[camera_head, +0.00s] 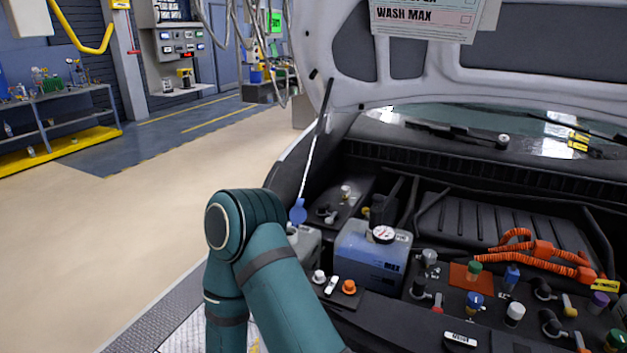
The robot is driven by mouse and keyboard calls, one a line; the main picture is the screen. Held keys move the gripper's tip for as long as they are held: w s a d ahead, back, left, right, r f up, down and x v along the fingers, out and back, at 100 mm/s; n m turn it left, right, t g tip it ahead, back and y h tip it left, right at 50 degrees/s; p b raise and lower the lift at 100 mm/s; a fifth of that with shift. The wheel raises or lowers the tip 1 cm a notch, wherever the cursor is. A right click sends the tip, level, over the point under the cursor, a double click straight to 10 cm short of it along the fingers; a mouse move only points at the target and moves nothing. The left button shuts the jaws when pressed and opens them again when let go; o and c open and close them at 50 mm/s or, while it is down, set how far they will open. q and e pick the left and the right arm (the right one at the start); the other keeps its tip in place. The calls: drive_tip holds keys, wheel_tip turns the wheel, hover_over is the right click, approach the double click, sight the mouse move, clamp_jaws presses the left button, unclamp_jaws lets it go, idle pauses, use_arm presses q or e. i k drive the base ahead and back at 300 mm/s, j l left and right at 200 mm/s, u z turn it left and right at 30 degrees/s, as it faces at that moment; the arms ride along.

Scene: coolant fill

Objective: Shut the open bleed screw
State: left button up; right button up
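An open car engine bay fills the right half of the head view. Several small fittings sit in it: one with a pale lever (438,302), two with yellow and orange levers (568,304) at the right, and a white one (331,285) beside an orange knob (349,287). I cannot tell which is the bleed screw or which is open. A teal arm of mine stands at the lower middle, in front of the bay's left edge. Neither gripper is in view.
The raised hood (410,75) hangs overhead, held by a prop rod (310,150). Orange cables (545,250) and coloured caps, blue (474,300), green (474,268) and purple (599,300), crowd the right side. Open floor (130,230) lies at left, with a workbench (60,100) beyond.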

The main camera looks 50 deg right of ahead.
sight(345, 190)
drive_tip(key=i, duration=2.95)
drive_tip(key=i+j+z, duration=0.2)
drive_tip(key=i, duration=0.45)
drive_tip(key=i+z, duration=0.15)
drive_tip(key=i, duration=0.45)
drive_tip(key=z, duration=3.2)
drive_tip(key=k+j, duration=0.05)
